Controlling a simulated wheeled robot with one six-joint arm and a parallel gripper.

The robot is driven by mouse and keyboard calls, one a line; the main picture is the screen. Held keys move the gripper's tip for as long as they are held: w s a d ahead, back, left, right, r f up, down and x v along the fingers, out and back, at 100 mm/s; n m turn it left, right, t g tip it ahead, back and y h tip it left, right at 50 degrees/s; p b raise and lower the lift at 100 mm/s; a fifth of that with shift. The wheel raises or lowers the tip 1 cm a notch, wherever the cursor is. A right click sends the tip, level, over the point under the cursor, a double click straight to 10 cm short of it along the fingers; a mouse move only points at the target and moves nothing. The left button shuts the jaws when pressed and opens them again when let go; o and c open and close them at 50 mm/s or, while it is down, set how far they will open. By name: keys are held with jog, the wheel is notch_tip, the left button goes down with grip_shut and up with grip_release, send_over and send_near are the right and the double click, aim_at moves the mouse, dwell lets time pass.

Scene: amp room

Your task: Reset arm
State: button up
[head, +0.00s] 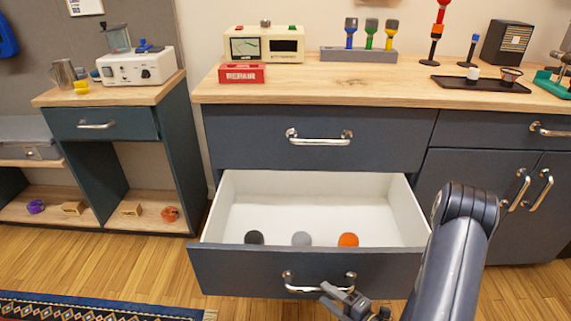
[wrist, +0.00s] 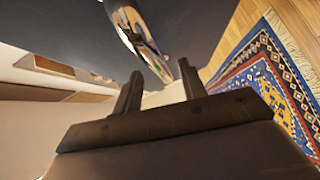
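My arm (head: 455,255) reaches in from the lower right of the head view. My gripper (head: 332,297) is low in front of the pulled-out lower drawer (head: 230,268). It overlaps the right part of that drawer's chrome handle (head: 295,285); contact cannot be told. In the wrist view the two dark fingers (wrist: 159,85) stand apart with nothing visible held between them. The shiny curved handle (wrist: 140,40) shows just beyond the fingertips.
The open drawer holds dark, grey and orange round items (head: 348,239). The counter (head: 330,85) above carries a red REPAIR box (head: 241,74) and several tools. A patterned rug (head: 90,308) lies at lower left. Wooden floor (head: 145,260) is clear left of the drawer.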

aim_at(319, 289)
jog(key=shift+x, duration=1.95)
jog(key=shift+s+b, duration=0.1)
jog(key=shift+b, duration=0.2)
